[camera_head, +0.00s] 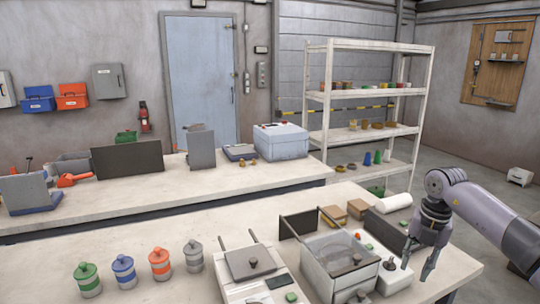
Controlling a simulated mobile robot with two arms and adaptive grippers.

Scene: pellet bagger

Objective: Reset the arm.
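My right arm comes in from the right edge, and its grey gripper (418,262) points down over the right part of the near bench (445,275). Its two fingers are spread apart with nothing between them. The fingertips are just right of a small silver knobbed part (390,264); I cannot tell whether they touch anything. My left arm and gripper are not in view.
A glass-sided box machine (340,265) and a flat scale-like device (252,265) stand left of the gripper. Several lidded jars (160,264) stand farther left. A white roll (393,203) lies behind the gripper. A shelf rack (365,95) stands behind.

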